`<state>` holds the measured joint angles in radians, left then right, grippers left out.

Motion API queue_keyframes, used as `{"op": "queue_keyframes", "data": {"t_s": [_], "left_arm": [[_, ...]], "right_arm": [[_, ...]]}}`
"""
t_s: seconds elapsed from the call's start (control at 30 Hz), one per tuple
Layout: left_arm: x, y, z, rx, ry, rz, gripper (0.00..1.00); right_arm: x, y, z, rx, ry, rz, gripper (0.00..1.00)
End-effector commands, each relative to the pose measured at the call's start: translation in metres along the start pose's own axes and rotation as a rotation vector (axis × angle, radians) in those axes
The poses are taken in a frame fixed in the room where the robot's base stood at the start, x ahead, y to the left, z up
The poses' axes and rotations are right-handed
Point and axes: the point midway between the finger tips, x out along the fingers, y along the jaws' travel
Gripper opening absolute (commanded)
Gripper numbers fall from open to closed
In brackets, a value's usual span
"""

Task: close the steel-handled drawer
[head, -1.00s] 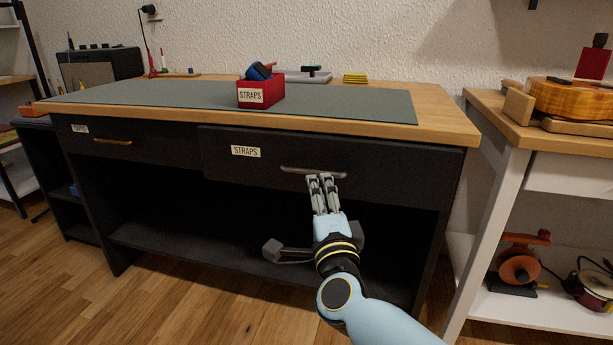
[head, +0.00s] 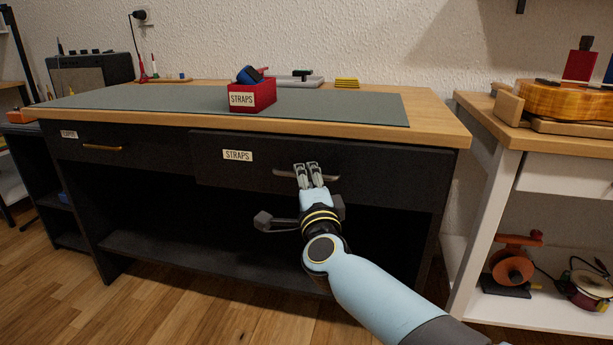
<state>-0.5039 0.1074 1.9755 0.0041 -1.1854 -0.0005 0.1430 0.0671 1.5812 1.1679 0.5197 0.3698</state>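The steel-handled drawer (head: 380,170) is the dark right-hand drawer of the bench, with a STRAPS label on its front. Its front stands slightly forward of the left drawer's front. The grey steel handle (head: 284,173) runs level across it. My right gripper (head: 309,165) is in front of the drawer, its two fingers close together and empty. Its fingertips overlap the middle of the handle and are at or very near the drawer front; contact cannot be told. They cover part of the handle. My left gripper is not in view.
The left drawer (head: 70,150) has a brass handle (head: 103,147). A red STRAPS box (head: 265,95) stands on the grey mat (head: 350,107) above. The open dark shelf (head: 170,255) lies below the drawers. A white-legged bench (head: 487,225) with a guitar (head: 570,100) stands at right.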

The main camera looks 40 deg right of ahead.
Motion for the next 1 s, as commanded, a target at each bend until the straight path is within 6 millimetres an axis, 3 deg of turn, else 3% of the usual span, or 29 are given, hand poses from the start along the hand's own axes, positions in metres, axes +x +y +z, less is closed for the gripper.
{"op": "queue_keyframes", "data": {"t_s": [0.47,0.73,1.0], "left_arm": [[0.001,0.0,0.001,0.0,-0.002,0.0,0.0],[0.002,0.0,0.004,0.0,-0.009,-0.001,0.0],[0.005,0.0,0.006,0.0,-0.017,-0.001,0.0]], "right_arm": [[0.0,0.002,0.0,-0.002,-0.001,0.003,0.0],[0.034,0.009,-0.014,-0.004,-0.002,0.003,0.0],[0.038,0.011,-0.016,-0.003,-0.001,0.005,0.0]]}}
